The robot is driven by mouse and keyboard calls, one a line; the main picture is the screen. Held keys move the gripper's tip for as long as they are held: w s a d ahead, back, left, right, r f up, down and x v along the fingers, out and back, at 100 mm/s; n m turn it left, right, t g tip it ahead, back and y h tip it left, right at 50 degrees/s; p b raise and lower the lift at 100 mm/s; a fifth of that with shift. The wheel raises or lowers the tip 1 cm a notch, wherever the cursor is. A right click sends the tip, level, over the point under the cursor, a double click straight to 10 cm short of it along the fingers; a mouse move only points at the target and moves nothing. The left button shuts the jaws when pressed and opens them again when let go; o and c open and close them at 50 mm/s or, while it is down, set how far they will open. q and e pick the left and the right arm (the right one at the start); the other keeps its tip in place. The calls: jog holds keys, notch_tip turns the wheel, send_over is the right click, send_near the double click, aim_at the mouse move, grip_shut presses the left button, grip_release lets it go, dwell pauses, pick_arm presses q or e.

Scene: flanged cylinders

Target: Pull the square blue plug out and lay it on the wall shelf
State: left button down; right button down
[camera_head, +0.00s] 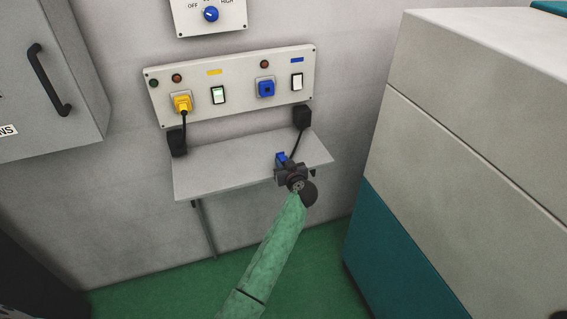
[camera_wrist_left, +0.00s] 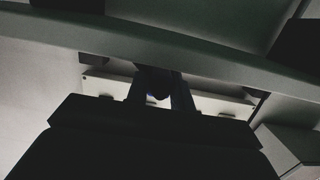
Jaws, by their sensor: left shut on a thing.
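The square blue plug (camera_head: 281,157) is out of its socket. My left gripper (camera_head: 286,166) is shut on it over the front right part of the grey wall shelf (camera_head: 225,168). A black cable runs from the plug up to a black box below the panel. I cannot tell whether the plug touches the shelf. The blue socket (camera_head: 266,88) on the panel is empty. In the dark left wrist view, my fingers (camera_wrist_left: 159,95) show as dark shapes with a dark form between them; the plug's details are hidden there. My right gripper is not in view.
The panel (camera_head: 232,86) above the shelf holds a yellow plug (camera_head: 182,103) in its socket and two white switches. A grey and teal cabinet (camera_head: 455,120) stands close on the right. A grey wall box (camera_head: 55,75) is on the left. The shelf's left part is clear.

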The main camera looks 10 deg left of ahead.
pick_arm(q)
jog(key=shift+f, duration=0.15)
jog(key=shift+f, duration=0.4)
dwell(0.4)
jog(key=c, duration=1.1)
grip_release()
